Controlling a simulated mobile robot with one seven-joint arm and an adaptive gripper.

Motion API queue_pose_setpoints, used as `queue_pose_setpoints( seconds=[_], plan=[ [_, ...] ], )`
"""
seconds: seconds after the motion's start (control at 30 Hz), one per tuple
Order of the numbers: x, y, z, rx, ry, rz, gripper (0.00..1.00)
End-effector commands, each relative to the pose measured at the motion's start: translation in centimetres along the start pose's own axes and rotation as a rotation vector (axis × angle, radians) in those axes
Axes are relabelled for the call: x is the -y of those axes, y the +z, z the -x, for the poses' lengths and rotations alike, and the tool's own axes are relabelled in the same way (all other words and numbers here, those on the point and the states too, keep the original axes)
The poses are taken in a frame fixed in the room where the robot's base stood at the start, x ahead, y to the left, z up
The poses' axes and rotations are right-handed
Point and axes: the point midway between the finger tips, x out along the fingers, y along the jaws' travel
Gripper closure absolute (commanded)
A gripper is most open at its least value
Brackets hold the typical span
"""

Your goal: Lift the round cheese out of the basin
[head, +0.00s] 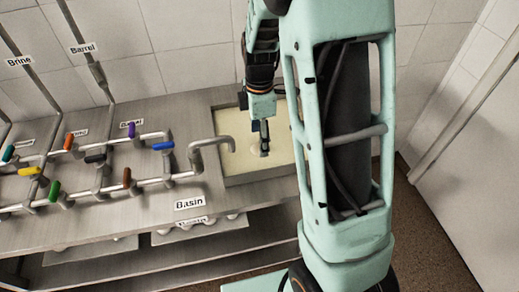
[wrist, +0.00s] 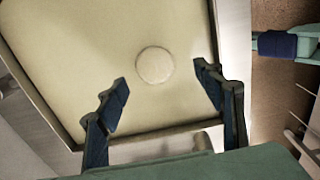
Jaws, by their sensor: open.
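The round cheese (wrist: 155,65) is a pale disc lying in the basin, seen whole in the wrist view. In the head view only a small pale part of it (head: 257,153) shows beside my gripper. The basin (head: 230,174) is a rectangular metal tub with pale cream contents; its rim also shows in the wrist view (wrist: 38,92). My gripper (head: 264,150) points down over the basin. In the wrist view its two dark fingers (wrist: 160,88) are spread wide and empty, with the cheese ahead of and between the fingertips. The height gap between them is unclear.
A curved spout (head: 213,141) reaches over the basin's left edge. Pipes with several coloured valve handles (head: 127,177) cover the counter to the left. Tiled walls stand behind.

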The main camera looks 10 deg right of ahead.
Motion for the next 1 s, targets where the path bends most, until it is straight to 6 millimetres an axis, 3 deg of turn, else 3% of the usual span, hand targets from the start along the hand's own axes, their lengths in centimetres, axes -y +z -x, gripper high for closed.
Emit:
queue_pose_setpoints(
  seconds=[0.43,0.77,1.0],
  plan=[
    [-0.6,0.3,-4.7,0.001,-0.001,0.0,0.38],
    [-0.7,0.3,-5.3,0.001,0.003,-0.001,0.38],
    [-0.7,0.3,-5.3,0.001,0.003,-0.001,0.64]
  ],
)
